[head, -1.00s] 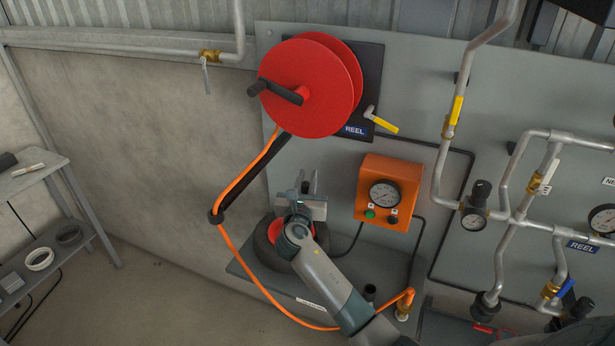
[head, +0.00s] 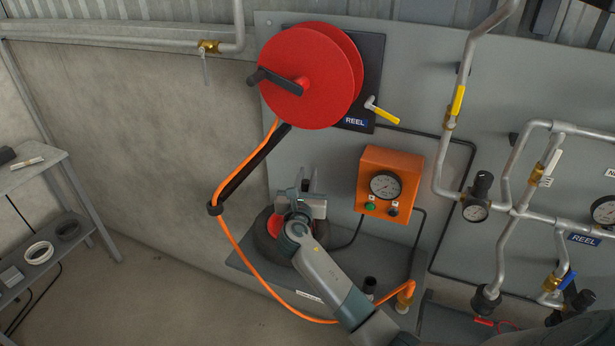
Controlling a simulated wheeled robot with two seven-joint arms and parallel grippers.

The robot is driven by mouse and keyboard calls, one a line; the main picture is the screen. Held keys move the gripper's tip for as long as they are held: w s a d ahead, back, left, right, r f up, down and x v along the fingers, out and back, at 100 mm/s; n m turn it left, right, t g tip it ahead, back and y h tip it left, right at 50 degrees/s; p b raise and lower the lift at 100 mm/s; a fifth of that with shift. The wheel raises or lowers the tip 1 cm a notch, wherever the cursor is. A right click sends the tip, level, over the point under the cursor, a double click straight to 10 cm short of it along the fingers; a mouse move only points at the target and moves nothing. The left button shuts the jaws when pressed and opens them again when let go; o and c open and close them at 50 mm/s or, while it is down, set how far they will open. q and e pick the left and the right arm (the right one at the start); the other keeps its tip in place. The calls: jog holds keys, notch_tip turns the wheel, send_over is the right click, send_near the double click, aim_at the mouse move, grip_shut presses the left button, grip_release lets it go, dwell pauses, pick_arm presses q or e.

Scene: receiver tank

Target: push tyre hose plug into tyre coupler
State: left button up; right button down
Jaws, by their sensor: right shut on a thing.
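My right gripper (head: 308,184) is in front of the tyre, its fingers pointing up and away toward the grey panel. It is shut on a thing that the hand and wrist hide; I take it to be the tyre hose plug. The black tyre (head: 262,237) with a red hub stands on the grey shelf, partly behind my right wrist. I cannot make out the tyre coupler, nor whether plug and coupler touch. My left gripper is not in view.
An orange gauge box (head: 391,183) is right of my gripper. A red reel (head: 312,80) hangs above, its orange hose (head: 229,243) looping left and under my forearm to a brass fitting (head: 404,303). Pipes and gauges fill the right. The left floor is clear.

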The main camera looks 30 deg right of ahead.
jog(key=shift+p, duration=0.6)
dwell(0.7)
jog(key=shift+f+b, duration=0.35)
jog(key=shift+f, duration=0.55)
dwell(1.2)
jog(key=c, duration=1.5)
grip_release()
jog(key=shift+c, duration=0.2)
jog(key=shift+s, duration=0.15)
jog(key=b+v, duration=0.4)
jog(key=v, duration=1.3)
jog(key=shift+b, duration=0.4)
jog(key=shift+s, duration=0.1)
